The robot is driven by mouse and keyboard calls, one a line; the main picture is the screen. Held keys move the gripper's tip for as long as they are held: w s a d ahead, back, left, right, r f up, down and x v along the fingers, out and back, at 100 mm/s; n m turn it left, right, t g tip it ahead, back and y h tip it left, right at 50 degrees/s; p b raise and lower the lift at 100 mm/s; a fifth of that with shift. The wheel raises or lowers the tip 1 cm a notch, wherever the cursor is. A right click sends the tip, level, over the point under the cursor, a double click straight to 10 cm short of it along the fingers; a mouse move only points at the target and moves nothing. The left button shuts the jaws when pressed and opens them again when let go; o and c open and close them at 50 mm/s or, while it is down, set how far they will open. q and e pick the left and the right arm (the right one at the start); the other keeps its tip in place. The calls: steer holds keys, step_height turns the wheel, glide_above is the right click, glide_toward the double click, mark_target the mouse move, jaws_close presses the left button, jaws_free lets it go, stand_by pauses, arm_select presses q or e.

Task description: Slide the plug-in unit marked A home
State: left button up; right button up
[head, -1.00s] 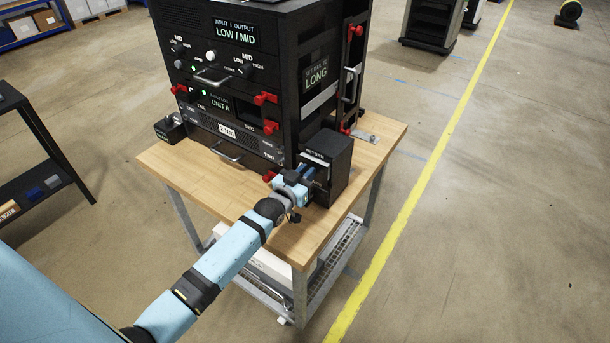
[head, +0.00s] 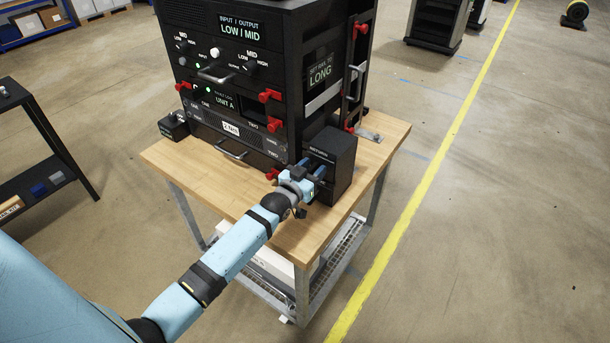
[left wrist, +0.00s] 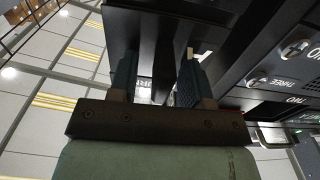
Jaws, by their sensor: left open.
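The plug-in unit marked A (head: 238,108) is in the middle of the black rack (head: 262,60), under the Input/Output unit and above a vented panel. Its face carries a green lamp, and red levers stand at its sides. How deep it sits I cannot tell. My left gripper (head: 318,170) is open, low at the rack's front right corner, in front of the black return box (head: 335,153). In the left wrist view its two blue fingers (left wrist: 160,82) stand apart around a dark part whose contact with them I cannot tell. My right gripper is not seen.
The rack and the return box stand on a wooden-topped cart (head: 190,165). A small black box (head: 174,126) is at the rack's left. Red levers (head: 270,96) stick out from the front. A dark shelf (head: 45,175) stands at the left; floor at right is open.

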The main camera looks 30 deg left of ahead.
arm_select(q)
steer(key=s+a+b, duration=0.1)
steer(key=s+b, duration=0.1)
steer(key=s, duration=1.1)
steer(key=shift+s, duration=0.4)
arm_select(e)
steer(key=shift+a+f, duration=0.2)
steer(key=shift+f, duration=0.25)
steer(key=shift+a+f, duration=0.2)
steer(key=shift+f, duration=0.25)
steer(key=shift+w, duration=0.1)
